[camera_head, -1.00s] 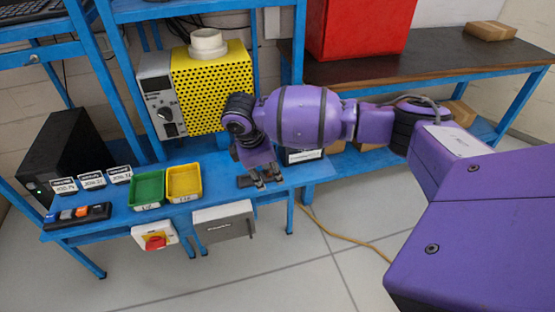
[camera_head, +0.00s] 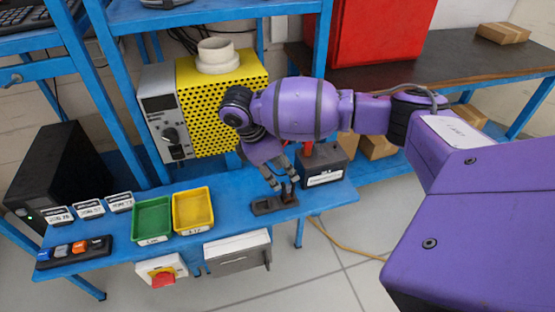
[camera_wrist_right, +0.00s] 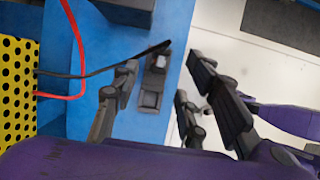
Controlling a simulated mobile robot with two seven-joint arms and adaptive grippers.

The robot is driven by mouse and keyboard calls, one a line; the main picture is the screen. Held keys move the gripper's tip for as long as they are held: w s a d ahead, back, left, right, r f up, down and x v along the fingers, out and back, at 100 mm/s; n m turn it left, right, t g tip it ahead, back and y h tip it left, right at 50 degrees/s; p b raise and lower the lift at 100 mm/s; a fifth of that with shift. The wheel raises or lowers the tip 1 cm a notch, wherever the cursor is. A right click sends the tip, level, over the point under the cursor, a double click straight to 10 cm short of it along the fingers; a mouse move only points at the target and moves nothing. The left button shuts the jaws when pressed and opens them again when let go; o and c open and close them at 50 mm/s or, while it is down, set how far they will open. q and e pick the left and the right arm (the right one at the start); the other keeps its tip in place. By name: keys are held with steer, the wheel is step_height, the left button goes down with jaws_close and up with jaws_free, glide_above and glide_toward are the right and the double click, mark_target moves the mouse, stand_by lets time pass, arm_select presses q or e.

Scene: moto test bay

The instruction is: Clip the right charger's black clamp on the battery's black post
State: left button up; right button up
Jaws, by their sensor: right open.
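My right gripper (camera_head: 282,186) is open above the blue bench, with its fingertips close to a dark holder (camera_head: 262,207). In the right wrist view its fingers (camera_wrist_right: 160,72) spread on both sides of the holder (camera_wrist_right: 150,100). A black cable (camera_wrist_right: 110,71) runs to a small dark part at the holder's upper end, likely the black clamp; its shape is unclear. The dark battery (camera_head: 322,168), with a white label, stands right of the gripper, a red part on top. Its black post cannot be made out. The yellow perforated unit (camera_head: 222,95) appears to be the charger. My left gripper is out of view.
A green tray (camera_head: 152,217) and a yellow tray (camera_head: 193,210) sit left of the holder on the blue bench (camera_head: 232,200). A red cable (camera_wrist_right: 79,45) loops beside the black one. A red switch (camera_head: 163,278) and grey box (camera_head: 238,252) are at the bench front.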

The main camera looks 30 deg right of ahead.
mark_target(287, 183)
steer(key=shift+x, duration=1.15)
steer(key=shift+d+f, duration=0.1)
steer(key=shift+f, duration=0.15)
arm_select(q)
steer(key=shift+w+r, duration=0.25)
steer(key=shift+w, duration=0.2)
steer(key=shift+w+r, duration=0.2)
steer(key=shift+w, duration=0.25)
arm_select(e)
steer(key=x, duration=0.4)
steer(key=shift+s+f, duration=0.15)
steer(key=shift+f, duration=0.35)
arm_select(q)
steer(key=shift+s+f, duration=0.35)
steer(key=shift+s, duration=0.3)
arm_select(e)
steer(key=c, duration=1)
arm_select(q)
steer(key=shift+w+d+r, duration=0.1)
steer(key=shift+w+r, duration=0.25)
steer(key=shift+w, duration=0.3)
arm_select(e)
steer(key=shift+r, duration=0.15)
jaws_close()
